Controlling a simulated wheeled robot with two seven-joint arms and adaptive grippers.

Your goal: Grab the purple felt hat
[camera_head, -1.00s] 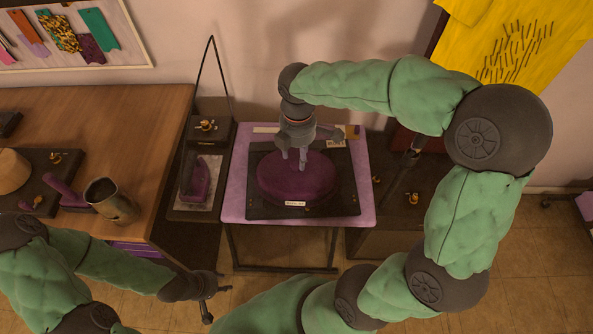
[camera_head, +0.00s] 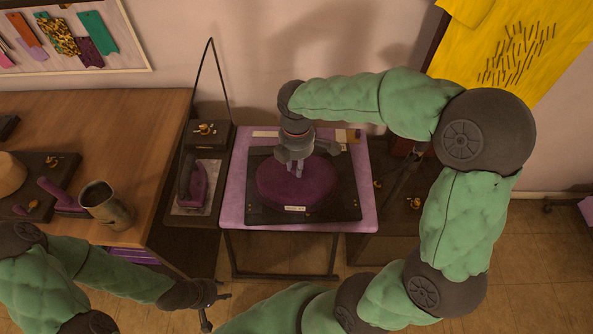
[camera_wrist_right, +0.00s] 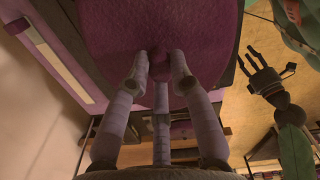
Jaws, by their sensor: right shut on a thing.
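The purple felt hat (camera_head: 315,195) sits on a dark board (camera_head: 344,207) on the small lilac-topped table (camera_head: 232,200). In the right wrist view the hat (camera_wrist_right: 215,35) fills the upper middle. My right gripper (camera_head: 296,170) reaches down from above onto it. Its fingers (camera_wrist_right: 163,60) are closed around a small knob of purple felt on the hat. My left gripper (camera_head: 216,305) is low at the front, over the floor, with its fingers spread and empty, away from the hat. It also shows in the right wrist view (camera_wrist_right: 262,62).
A dark stand with a purple iron-shaped item (camera_head: 192,186) and a tall wire loop is left of the table. A metal cup (camera_head: 106,205) stands near the wooden bench's edge. A dark low unit (camera_head: 400,200) is to the right.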

